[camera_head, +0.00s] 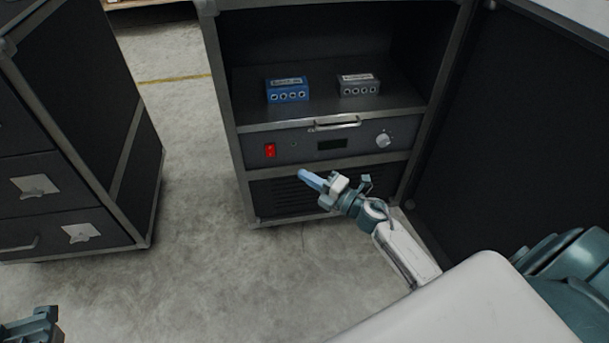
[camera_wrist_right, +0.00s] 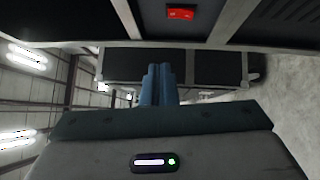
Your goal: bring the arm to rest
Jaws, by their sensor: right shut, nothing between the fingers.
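My right gripper (camera_head: 307,178) is in front of the lower part of the open rack case, near its vented bottom panel. Its blue fingers are together with nothing between them, and they also show closed in the right wrist view (camera_wrist_right: 158,84). My right arm reaches in from the lower right. A teal part of my left gripper (camera_head: 32,324) shows at the bottom left corner, cut off by the frame, so its fingers cannot be judged.
The rack case (camera_head: 228,120) has a panel with a red switch (camera_head: 270,151), a knob (camera_head: 383,140) and a handle. A blue box (camera_head: 288,91) and a grey box (camera_head: 359,86) sit on its shelf. A dark drawer cabinet (camera_head: 75,185) stands left; bare floor lies between.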

